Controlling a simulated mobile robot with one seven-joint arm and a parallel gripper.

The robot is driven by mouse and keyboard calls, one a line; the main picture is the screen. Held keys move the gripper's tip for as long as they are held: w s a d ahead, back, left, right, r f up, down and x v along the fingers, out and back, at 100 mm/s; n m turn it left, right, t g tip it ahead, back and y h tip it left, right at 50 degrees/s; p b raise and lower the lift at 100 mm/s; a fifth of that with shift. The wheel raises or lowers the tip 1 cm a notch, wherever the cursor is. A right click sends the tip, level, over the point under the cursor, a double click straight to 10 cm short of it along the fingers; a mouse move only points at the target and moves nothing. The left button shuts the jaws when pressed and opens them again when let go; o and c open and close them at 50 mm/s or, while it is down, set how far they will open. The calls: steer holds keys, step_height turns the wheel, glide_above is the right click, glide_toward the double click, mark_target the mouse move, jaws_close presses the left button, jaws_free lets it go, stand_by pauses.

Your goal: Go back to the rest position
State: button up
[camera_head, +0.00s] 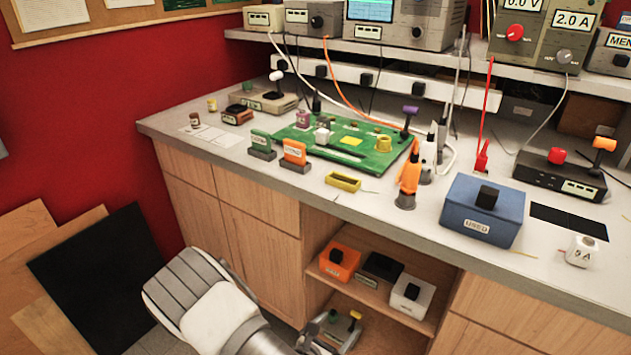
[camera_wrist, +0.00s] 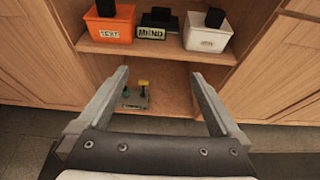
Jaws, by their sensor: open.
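My gripper (camera_wrist: 160,88) is open and empty in the wrist view, its two fingers spread apart in front of the open cabinet below the counter. Between the fingers, a small grey device (camera_wrist: 135,98) with a yellow knob sits on the lower cabinet floor, apart from the fingers. In the head view my arm shows at the bottom, in front of the cabinet doors and below the counter top.
An orange box (camera_head: 340,262), a black box (camera_head: 383,266) and a white box (camera_head: 411,293) stand on the cabinet shelf. The counter above holds a green board (camera_head: 375,160), a blue box (camera_head: 484,212) and several tools. Dark and wooden panels lean at the left.

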steer(key=s+d+r+m+g, duration=0.2)
steer(key=d+r+m+g, duration=0.15)
steer(key=r+m, duration=0.45)
steer(key=s+d+r+m+g, duration=0.3)
steer(key=d+r+m, duration=0.15)
steer(key=r, duration=0.55)
steer(key=s+d+r+m+g, duration=0.2)
steer(key=d+r+m+g, duration=0.15)
steer(key=r+m, duration=0.45)
steer(key=s+a+r+m+t+y, duration=0.35)
steer(key=s+r+m+y, duration=0.35)
steer(key=s+r+m, duration=0.5)
step_height(320, 180, up, 16)
steer(key=n+p, duration=0.3)
steer(key=p, duration=1.1)
steer(key=shift+w+d+r+t, duration=0.2)
steer(key=shift+w+d+t, duration=0.05)
steer(key=shift+d+t, duration=0.2)
